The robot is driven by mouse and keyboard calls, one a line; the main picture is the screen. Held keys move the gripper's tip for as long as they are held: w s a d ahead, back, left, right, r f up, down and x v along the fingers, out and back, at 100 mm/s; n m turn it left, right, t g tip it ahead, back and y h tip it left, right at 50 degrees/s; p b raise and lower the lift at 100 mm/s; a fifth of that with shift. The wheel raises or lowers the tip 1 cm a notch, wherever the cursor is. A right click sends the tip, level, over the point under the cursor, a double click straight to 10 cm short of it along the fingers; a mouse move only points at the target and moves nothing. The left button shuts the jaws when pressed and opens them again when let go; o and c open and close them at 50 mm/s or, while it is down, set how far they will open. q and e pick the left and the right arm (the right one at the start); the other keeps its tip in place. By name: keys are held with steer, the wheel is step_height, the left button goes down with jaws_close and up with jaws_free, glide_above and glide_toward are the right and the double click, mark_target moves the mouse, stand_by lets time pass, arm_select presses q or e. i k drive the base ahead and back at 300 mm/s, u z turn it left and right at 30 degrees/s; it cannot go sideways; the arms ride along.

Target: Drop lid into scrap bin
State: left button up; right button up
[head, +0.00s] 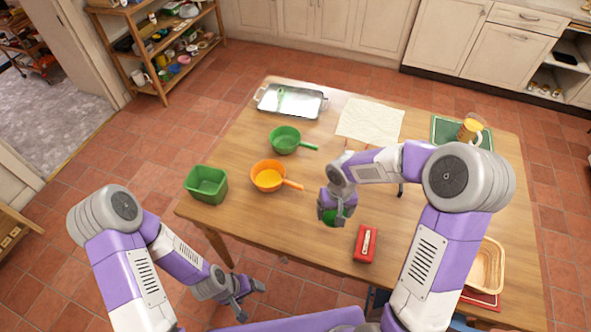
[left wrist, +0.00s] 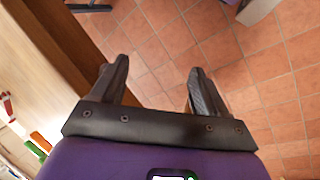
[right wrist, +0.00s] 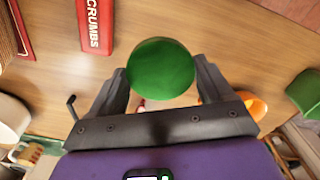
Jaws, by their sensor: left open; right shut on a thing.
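A round green lid (right wrist: 160,68) is between the fingers of my right gripper (right wrist: 163,75), which is shut on it. In the head view the lid (head: 331,217) is partly hidden under my right gripper (head: 338,210), over the table's front middle. An open green bin (head: 207,184) stands at the table's left corner; its edge also shows in the right wrist view (right wrist: 306,90). A red box (head: 366,243) lies right of the lid; the right wrist view shows it lettered CRUMBS (right wrist: 95,22). My left gripper (head: 252,294) is open and empty, off the table's front edge.
An orange pan (head: 267,177) and a green pan (head: 285,139) stand between the green bin and my right arm. A metal tray (head: 291,101), a pale cloth (head: 370,121) and a jug (head: 468,131) are at the back. A basket (head: 488,266) is at the right.

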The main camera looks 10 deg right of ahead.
mark_target(208, 186)
steer(key=u, duration=0.5)
steer(key=k, duration=1.3)
steer(key=u, duration=1.15)
steer(key=i, duration=2.55)
steer(key=z, duration=1.35)
steer(key=i, duration=0.75)
steer(key=z, duration=0.8)
